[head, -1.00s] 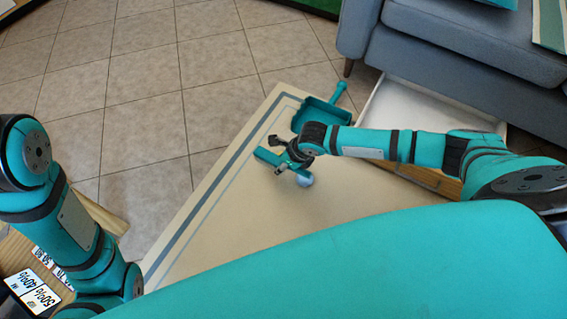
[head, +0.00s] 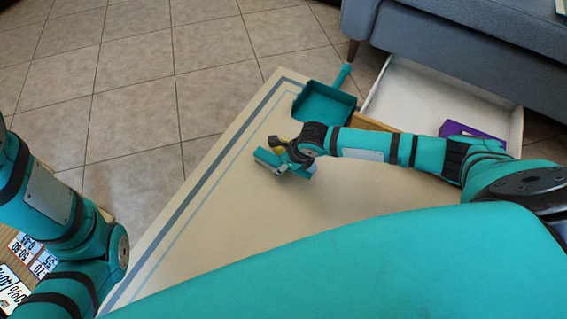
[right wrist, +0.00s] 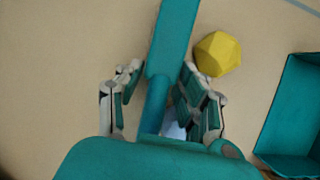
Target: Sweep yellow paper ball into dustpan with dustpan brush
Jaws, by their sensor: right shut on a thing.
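The teal dustpan (head: 325,104) lies on the beige table at its far corner, with its handle pointing away. The yellow paper ball (right wrist: 217,54) lies on the table in the right wrist view, between the brush and the dustpan (right wrist: 287,115). In the head view the ball (head: 279,150) is partly hidden beside my right gripper. My right gripper (head: 284,165) is shut on the teal dustpan brush (head: 267,157), held just left of and nearer than the dustpan. In the right wrist view the brush (right wrist: 165,55) passes between the fingers. My left gripper is out of view.
The beige table (head: 240,215) has a blue border and is clear in front of the brush. An open white drawer (head: 400,90) with a purple object (head: 468,132) lies right of the dustpan, under the grey sofa (head: 470,45).

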